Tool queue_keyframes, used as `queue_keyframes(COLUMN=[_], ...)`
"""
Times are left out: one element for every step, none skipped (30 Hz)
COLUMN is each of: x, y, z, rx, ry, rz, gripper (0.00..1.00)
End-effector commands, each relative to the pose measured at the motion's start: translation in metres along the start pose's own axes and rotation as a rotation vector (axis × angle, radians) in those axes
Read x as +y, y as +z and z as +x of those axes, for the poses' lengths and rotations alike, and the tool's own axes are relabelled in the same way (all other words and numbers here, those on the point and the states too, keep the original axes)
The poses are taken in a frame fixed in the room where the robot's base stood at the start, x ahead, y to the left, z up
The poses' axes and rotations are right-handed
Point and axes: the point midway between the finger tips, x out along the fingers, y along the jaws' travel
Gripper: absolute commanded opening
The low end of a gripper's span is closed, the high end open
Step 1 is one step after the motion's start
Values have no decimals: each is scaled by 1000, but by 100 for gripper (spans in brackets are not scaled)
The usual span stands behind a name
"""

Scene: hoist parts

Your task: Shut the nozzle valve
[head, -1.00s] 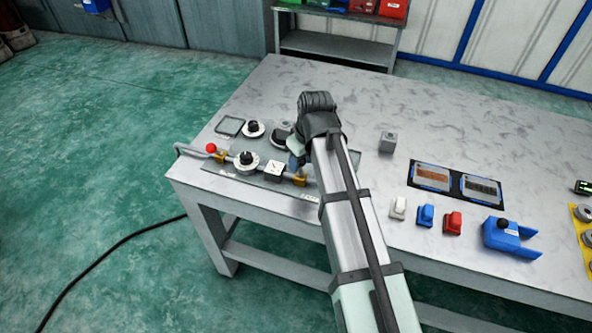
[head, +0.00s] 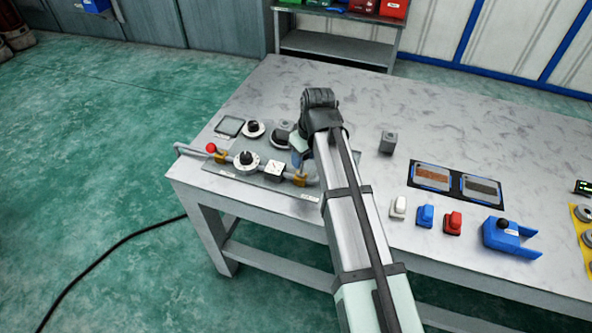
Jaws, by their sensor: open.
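A pipe with brass-yellow valve fittings runs along the front of a grey panel (head: 236,177) at the table's left corner. The left fitting (head: 220,157) has a red knob (head: 211,148) beside it. The right fitting (head: 299,180) sits just below my wrist, with a small blue part above it. The labels are too small to read, so I cannot tell which is the nozzle valve. My gripper (head: 297,158) points down over the panel's right part, close to the right fitting. My arm mostly hides it, and I cannot tell whether it touches anything.
A grey block (head: 388,141), two framed plates (head: 432,177), white, blue and red blocks (head: 452,223) and a blue device (head: 508,234) lie to the right. The table's back middle is clear.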

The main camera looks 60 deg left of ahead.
Motion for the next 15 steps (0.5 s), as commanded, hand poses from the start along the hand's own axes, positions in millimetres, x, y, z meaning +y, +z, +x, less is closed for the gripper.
queue_keyframes(x=[2,3,2,2,2,2,2,2,2,2,2,2,2,2,2], y=[-1,-2,-2,-1,-1,-1,-1,-1,-1,-1,-1,-1,-2,-2,-2], z=[1,1,1,1,1,1,1,1,1,1,1,0,0,-2,-4], rx=[0,0,0,0,0,0,0,0,0,0,0,0,0,0,0], ry=[0,0,-1,-1,-1,-1,-1,-1,-1,-1,-1,-1,0,0,-1], rz=[0,0,0,0,0,0,0,0,0,0,0,0,0,0,0], gripper=[45,45,47,50,51,51,51,51,51,51,51,51,51,51,51])
